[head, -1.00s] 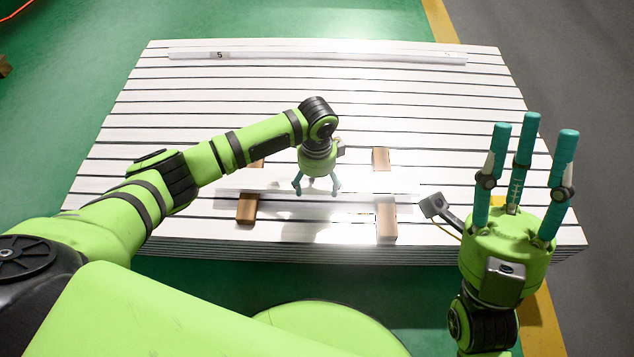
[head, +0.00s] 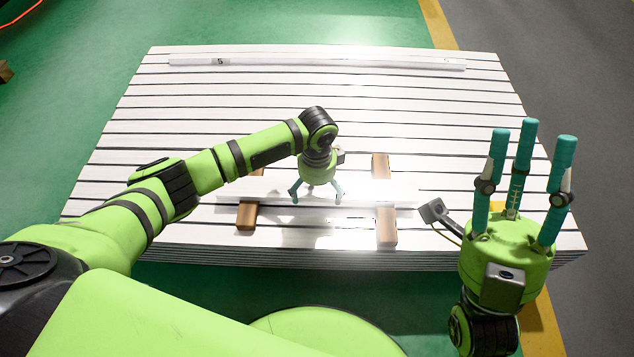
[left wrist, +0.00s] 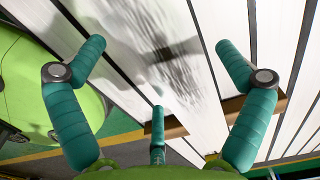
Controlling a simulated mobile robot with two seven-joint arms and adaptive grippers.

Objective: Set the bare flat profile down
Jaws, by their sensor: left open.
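The bare flat profile (head: 365,194) is a pale, shiny strip. It lies crosswise over two wooden blocks, hiding their middles; glare blurs its edges. My left gripper (head: 315,200) is over the middle of the profile, fingers pointing down and spread open. In the left wrist view, the fingers of my left gripper (left wrist: 165,90) stand apart, with a bright reflecting surface between them. Whether the fingertips still touch the profile I cannot tell. My right gripper (head: 528,150) is raised at the right, fingers pointing up, spread and empty.
The left wooden block (head: 246,216) and right wooden block (head: 386,228) lie on a stack of white slatted panels (head: 150,165). A long white profile marked 5 (head: 330,64) lies along the far edge. The panel top between is mostly clear.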

